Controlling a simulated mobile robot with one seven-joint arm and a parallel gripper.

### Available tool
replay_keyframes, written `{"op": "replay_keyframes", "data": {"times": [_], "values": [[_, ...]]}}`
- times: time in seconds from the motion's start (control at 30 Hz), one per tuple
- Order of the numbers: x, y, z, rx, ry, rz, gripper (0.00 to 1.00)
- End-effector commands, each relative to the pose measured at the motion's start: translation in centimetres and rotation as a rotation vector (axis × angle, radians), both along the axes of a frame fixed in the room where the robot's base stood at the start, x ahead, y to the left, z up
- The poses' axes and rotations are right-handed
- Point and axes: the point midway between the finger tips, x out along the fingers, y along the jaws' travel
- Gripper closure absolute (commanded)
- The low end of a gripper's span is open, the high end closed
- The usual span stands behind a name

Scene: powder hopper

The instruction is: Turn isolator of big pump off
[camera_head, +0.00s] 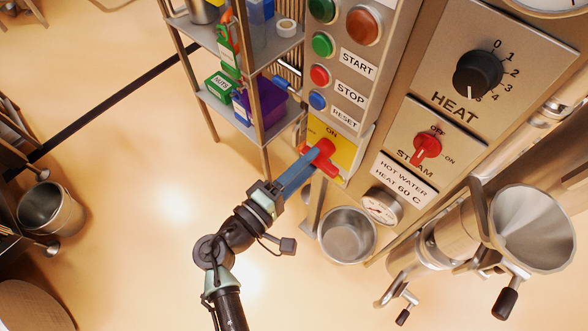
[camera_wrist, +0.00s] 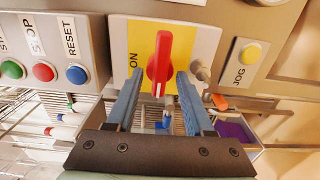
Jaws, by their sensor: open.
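The isolator is a red handle (camera_wrist: 160,58) on a yellow plate (camera_wrist: 140,42) with the word ON at its left in the wrist view. The handle stands upright in that view, with a white mark at its lower end. My gripper (camera_wrist: 158,72) is open, its two blue fingers on either side of the handle's lower part. Whether they touch it I cannot tell. In the head view the red handle (camera_head: 325,150) is at my gripper (camera_head: 314,158), and the arm hides part of the plate (camera_head: 343,153). I cannot read which pump the isolator belongs to.
The START, STOP and RESET buttons (camera_head: 318,100) sit above the isolator. A shelf rack (camera_head: 225,110) stands left, a steel bowl (camera_head: 347,236) below.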

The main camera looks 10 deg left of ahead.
Motion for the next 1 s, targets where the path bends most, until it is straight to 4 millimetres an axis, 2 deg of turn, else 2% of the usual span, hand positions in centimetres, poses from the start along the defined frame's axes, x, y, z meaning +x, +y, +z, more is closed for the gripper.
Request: {"op": "replay_keyframes", "data": {"times": [0.23,0.7,1.0], "values": [[-1.0,0.9,0.0,0.001,-0.001,0.003,0.47],[-8.8,6.4,-0.1,0.0,0.0,0.004,0.47],[-10.5,7.6,0.0,0.0,0.0,0.0,0.47]]}}
